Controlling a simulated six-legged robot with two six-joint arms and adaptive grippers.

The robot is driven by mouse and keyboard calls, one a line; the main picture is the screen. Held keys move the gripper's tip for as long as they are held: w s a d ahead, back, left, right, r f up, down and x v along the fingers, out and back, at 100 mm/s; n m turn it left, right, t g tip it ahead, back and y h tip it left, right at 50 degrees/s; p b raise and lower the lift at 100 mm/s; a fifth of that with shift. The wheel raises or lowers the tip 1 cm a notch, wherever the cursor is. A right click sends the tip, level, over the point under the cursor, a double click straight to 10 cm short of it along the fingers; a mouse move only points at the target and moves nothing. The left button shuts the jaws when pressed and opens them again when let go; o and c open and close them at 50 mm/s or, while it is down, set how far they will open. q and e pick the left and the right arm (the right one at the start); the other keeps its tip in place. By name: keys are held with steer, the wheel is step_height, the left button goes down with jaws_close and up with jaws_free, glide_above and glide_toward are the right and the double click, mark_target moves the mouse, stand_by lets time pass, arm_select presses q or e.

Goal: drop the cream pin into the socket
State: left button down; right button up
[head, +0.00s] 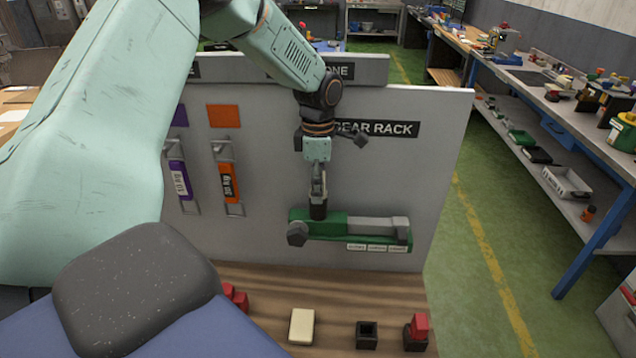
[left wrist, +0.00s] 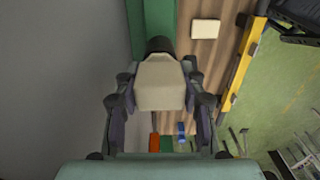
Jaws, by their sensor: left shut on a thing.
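My left gripper (head: 318,190) points down at the left part of the green rail on the grey panel, and it also shows in the left wrist view (left wrist: 160,95). It is shut on the cream pin (left wrist: 160,82), a blocky pale piece between its fingers; in the head view the fingers hide it. A dark round piece, seemingly the socket (head: 318,211), is right under the fingers on the green rail (head: 350,232); it also shows just beyond the pin in the left wrist view (left wrist: 160,45). I cannot tell whether the pin's lower end is inside it. My right gripper is not in view.
A cream block (head: 301,326), a hollow black block (head: 367,334) and a red piece in a black holder (head: 416,328) stand on the wooden table below. Purple (head: 180,180) and orange (head: 229,183) tags hang left on the panel (head: 445,150).

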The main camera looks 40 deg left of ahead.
arm_select(q)
steer(key=shift+f, duration=0.45)
steer(key=c, duration=0.7)
jaws_free()
step_height(320, 180, up, 12)
